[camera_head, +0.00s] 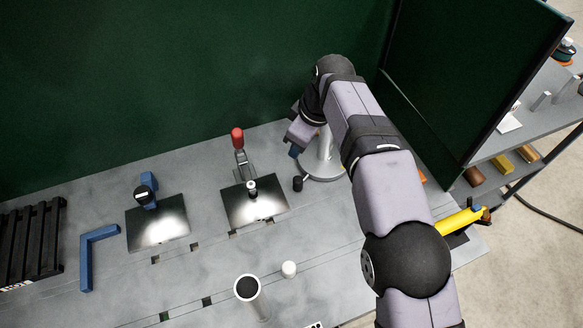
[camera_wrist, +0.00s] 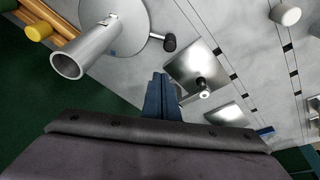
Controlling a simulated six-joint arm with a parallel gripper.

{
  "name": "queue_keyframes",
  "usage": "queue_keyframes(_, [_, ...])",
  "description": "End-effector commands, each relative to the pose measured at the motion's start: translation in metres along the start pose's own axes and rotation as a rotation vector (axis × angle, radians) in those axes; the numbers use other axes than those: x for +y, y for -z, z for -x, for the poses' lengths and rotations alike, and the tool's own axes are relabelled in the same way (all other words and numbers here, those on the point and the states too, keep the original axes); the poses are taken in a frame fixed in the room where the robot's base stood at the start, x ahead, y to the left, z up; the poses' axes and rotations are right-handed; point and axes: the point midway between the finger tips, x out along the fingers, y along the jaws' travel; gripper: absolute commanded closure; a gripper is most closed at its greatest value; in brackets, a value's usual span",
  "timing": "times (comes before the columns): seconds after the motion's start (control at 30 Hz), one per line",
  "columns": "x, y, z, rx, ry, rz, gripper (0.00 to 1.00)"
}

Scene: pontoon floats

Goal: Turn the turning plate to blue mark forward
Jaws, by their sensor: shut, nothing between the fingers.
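The turning plate (camera_head: 318,176) is a round grey disc at the back of the bench, partly hidden behind my arm. It carries a wide grey tube (camera_head: 325,147) and a black knob (camera_head: 298,184) at its rim. In the wrist view the plate (camera_wrist: 140,42), tube (camera_wrist: 88,50) and knob (camera_wrist: 170,42) show at the upper left. My gripper (camera_head: 294,151) has blue fingers, shut and empty, beside the tube in the head view. In the wrist view its fingertips (camera_wrist: 160,76) are below the knob, apparently apart from it.
A toggle clamp with a red handle (camera_head: 238,140) stands by a shiny plate (camera_head: 266,209). Another shiny plate (camera_head: 158,234), a blue angle (camera_head: 86,258), a black pallet (camera_head: 30,240) and a white cylinder (camera_head: 289,269) lie leftward and in front. Green walls stand behind and right.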

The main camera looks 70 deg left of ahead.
Motion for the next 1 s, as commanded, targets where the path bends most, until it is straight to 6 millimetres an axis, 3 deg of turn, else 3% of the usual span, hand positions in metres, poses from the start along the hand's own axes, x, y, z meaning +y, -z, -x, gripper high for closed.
queue_keyframes(0.13, [-0.010,0.014,-0.002,0.049,0.038,0.018,1.00])
queue_keyframes(0.47, [-0.012,0.016,-0.010,0.056,0.045,0.020,1.00])
queue_keyframes(0.67, [-0.013,0.017,-0.033,0.053,0.047,0.019,1.00])
queue_keyframes(1.0, [-0.015,0.020,-0.088,0.054,0.045,0.019,1.00])
